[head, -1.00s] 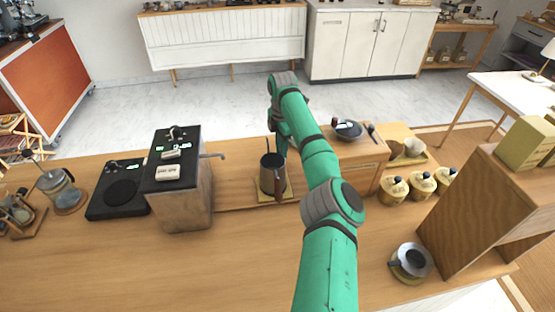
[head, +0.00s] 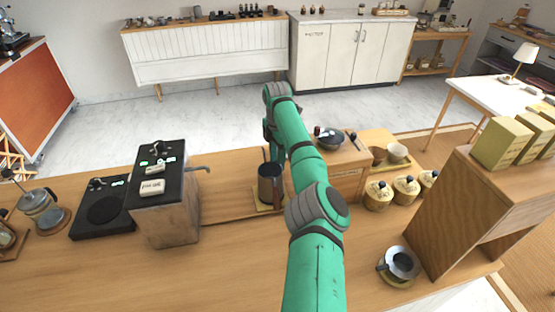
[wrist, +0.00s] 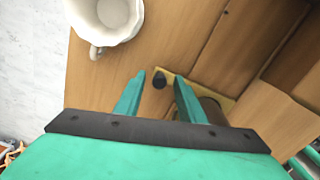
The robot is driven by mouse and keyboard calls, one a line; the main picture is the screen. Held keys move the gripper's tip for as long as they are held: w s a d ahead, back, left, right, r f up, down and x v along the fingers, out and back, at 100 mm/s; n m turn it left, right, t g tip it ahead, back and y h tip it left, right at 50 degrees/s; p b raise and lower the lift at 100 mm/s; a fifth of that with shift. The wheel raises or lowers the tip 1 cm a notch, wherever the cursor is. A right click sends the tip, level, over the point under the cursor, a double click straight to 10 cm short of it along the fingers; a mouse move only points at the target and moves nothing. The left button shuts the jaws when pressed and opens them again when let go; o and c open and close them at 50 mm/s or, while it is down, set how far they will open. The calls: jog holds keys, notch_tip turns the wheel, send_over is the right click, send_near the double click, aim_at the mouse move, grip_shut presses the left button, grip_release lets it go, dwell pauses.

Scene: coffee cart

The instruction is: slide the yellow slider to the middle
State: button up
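The yellow slider (head: 262,208) is a flat plate on a wooden track in the counter. A dark metal pot (head: 269,186) with a brown handle stands on it. In the wrist view the plate's edge (wrist: 226,103) shows with a black knob (wrist: 159,81) at its end and part of the round pot. My gripper (wrist: 160,77) is open, with one green fingertip on each side of the knob. I cannot tell whether a finger touches it. In the head view my arm hides part of the track's right side.
A dark-topped machine (head: 165,205) stands left of the track. Bare track (head: 225,205) lies between it and the pot. A wooden block with a dark bowl (head: 330,138) stands to the right. A white cup (wrist: 106,18) is close to my gripper in the wrist view.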

notch_tip(320, 180, up, 11)
dwell(0.8)
jog(key=shift+f, duration=0.1)
